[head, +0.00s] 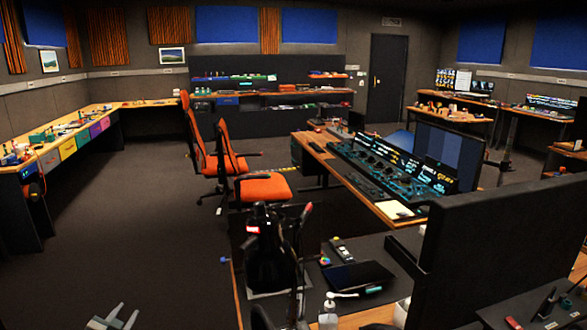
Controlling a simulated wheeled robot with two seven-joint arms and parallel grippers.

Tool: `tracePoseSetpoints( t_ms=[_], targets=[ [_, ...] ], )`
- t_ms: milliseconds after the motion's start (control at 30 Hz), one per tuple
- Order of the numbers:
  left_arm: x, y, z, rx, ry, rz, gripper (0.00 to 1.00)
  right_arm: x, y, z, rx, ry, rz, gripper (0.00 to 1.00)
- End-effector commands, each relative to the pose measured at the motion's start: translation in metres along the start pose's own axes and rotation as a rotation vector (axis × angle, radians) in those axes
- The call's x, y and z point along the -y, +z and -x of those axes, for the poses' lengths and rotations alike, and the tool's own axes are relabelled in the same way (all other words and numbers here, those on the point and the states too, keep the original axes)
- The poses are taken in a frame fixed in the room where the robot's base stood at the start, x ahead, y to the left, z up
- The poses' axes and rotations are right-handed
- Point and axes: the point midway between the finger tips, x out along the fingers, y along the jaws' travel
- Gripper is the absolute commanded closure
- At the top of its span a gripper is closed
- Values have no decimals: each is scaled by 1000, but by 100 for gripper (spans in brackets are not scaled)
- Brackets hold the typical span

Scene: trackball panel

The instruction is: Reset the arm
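My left gripper (120,314) shows at the bottom left edge, low over the dark floor. Its two pale grey fingers are apart with nothing between them. My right gripper is not in view. A long control panel (375,165) with lit keys and small screens stands on a wood-edged desk at centre right, well away from the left gripper. Any trackball on it is too small to tell.
Orange chairs (264,187) stand left of the panel desk. A dark upright object (268,255) is at lower centre, beside a desk with a white pump bottle (328,314). A long workbench (70,140) lines the left wall. The left floor (120,220) is clear.

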Motion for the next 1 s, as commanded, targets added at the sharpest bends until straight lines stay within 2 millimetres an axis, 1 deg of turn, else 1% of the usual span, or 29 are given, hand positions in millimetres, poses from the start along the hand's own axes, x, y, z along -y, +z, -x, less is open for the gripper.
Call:
tracePoseSetpoints(
  t_ms=[33, 67, 100, 167, 200, 267, 300, 367, 400, 467, 500, 567, 600, 667, 700, 767, 800, 867, 900, 967, 1000],
  targets=[
    [-23, 28, 5, 39, 25, 8, 69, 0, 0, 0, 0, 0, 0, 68],
    [-35, 41, 8, 59, 37, 11, 69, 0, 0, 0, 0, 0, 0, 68],
    [-51, 61, 14, 87, 54, 16, 69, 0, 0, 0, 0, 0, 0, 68],
    [-75, 89, 23, 128, 79, 23, 69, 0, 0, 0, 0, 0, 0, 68],
    [-90, 108, 30, 156, 96, 27, 69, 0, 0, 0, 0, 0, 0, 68],
    [-114, 136, 42, 197, 121, 33, 69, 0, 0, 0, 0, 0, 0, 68],
    [-129, 154, 50, 225, 137, 37, 69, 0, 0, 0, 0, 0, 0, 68],
    [-152, 181, 65, 266, 161, 44, 69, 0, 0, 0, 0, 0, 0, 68],
    [-167, 199, 75, 294, 177, 47, 69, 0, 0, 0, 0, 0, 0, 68],
    [-190, 224, 92, 335, 201, 54, 69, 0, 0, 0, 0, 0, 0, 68],
    [-204, 241, 104, 362, 217, 57, 69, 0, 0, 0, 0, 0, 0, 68],
    [-226, 266, 124, 404, 241, 63, 69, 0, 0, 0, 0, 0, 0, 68],
    [-240, 281, 137, 431, 256, 66, 69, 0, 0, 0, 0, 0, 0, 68],
    [-262, 305, 159, 472, 280, 72, 69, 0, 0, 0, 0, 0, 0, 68],
    [-275, 320, 174, 499, 296, 75, 69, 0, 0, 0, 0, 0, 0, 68],
    [-296, 341, 198, 540, 319, 80, 69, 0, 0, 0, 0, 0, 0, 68],
    [-309, 356, 215, 568, 335, 83, 69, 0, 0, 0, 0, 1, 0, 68],
    [-329, 376, 241, 608, 358, 88, 69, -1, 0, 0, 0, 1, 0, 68],
    [-341, 388, 259, 636, 373, 90, 69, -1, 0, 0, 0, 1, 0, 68],
    [-360, 407, 287, 676, 397, 95, 69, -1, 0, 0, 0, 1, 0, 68],
    [-372, 419, 306, 704, 412, 97, 69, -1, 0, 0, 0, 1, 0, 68]
  ],
)
